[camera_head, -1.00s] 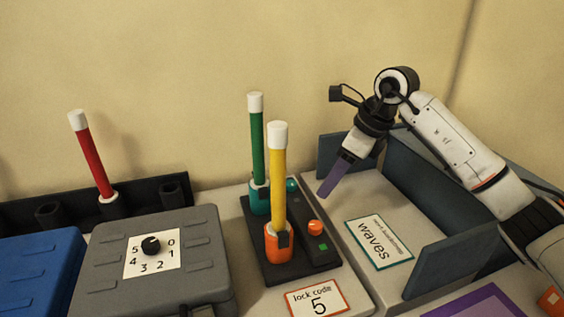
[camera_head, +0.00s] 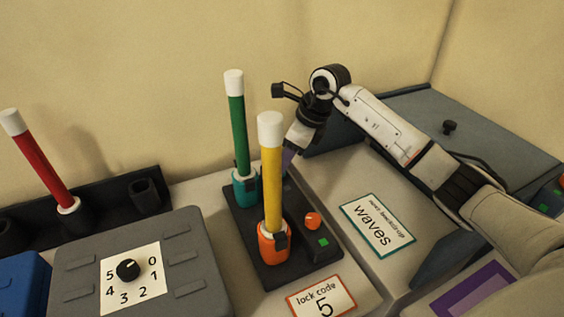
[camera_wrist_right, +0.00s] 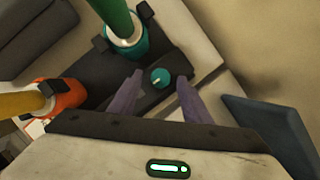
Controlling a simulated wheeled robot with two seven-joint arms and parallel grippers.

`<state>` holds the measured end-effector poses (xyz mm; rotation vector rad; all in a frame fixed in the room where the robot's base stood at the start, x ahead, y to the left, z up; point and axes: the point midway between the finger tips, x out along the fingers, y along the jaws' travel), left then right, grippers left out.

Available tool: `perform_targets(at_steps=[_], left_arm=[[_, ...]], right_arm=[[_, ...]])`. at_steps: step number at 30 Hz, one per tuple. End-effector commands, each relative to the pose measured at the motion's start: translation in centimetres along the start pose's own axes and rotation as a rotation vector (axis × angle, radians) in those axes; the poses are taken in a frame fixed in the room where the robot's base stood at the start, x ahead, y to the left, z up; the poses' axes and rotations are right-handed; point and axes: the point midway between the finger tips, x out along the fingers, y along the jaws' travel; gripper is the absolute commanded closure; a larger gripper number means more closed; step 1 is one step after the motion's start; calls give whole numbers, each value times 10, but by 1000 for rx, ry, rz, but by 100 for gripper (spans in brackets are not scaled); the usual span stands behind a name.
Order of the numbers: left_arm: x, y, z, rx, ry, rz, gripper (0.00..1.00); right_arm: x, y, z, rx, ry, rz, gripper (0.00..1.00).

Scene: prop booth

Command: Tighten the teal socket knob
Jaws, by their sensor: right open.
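The teal knob (camera_wrist_right: 160,78) shows in the right wrist view on a dark base, with a pale mark on its top. It stands beside the teal socket (camera_head: 245,190), which holds a green stick (camera_head: 237,130) upright. My right gripper (camera_wrist_right: 159,80) is open, its two purple fingers on either side of the knob in that view. I cannot tell whether they touch it. In the head view the right gripper (camera_head: 288,161) points down behind the yellow stick (camera_head: 272,185), and the knob is hidden there. My left gripper is not in view.
An orange socket (camera_head: 268,254) holds the yellow stick, with an orange knob (camera_head: 313,221) beside it. A grey box with a numbered dial (camera_head: 128,270) stands left. A blue-grey panel (camera_wrist_right: 272,130) stands near the right finger. A "waves" card (camera_head: 377,226) lies right.

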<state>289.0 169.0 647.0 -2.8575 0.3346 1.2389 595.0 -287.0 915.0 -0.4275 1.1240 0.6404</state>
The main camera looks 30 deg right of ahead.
Motion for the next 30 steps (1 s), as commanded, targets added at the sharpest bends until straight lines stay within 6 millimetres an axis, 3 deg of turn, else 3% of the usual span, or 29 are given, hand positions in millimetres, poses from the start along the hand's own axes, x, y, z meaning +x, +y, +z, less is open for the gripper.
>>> perform_targets(at_steps=[12, 20, 30], left_arm=[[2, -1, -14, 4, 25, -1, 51], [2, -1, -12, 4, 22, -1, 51], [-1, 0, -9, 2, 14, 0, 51]], right_arm=[[11, 0, 0, -1, -1, -1, 56], [11, 0, 0, -1, -1, 0, 96], [10, 0, 0, 45, 1, -21, 96]])
